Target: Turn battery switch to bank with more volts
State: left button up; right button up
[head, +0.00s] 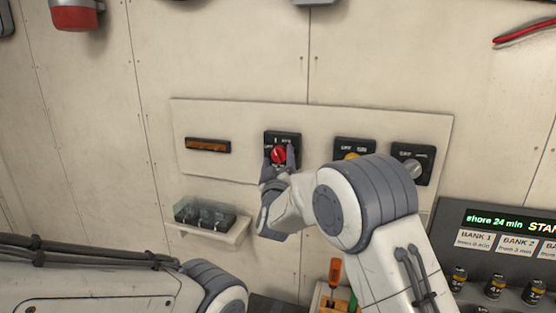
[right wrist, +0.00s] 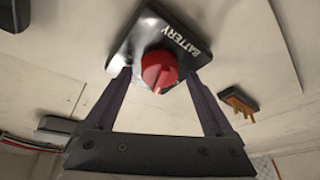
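The battery switch (head: 279,154) is a round red knob on a black plate, mounted on the pale wall panel. In the right wrist view the red knob (right wrist: 160,70) sits on a plate lettered "BATTERY", with a pale mark on its face. My right gripper (head: 277,160) is at the switch. Its two fingers stand apart on either side of the knob, with gaps showing in the right wrist view, so it is open. A small amber display (head: 208,145) is left of the switch; its figures are too small to read. My left gripper is out of view.
Right of the switch are a yellow knob (head: 352,156) and a grey knob (head: 413,167), each on a black plate. Below left is a small shelf (head: 208,229) with a dark clear-sided box. A console with a lit sign (head: 510,221) and bank labels stands at lower right.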

jog(key=shift+s+f, duration=0.2)
jog(key=shift+s, duration=0.1)
jog(key=b+v, duration=0.5)
jog(key=v, duration=0.4)
jog(key=shift+s, duration=0.45)
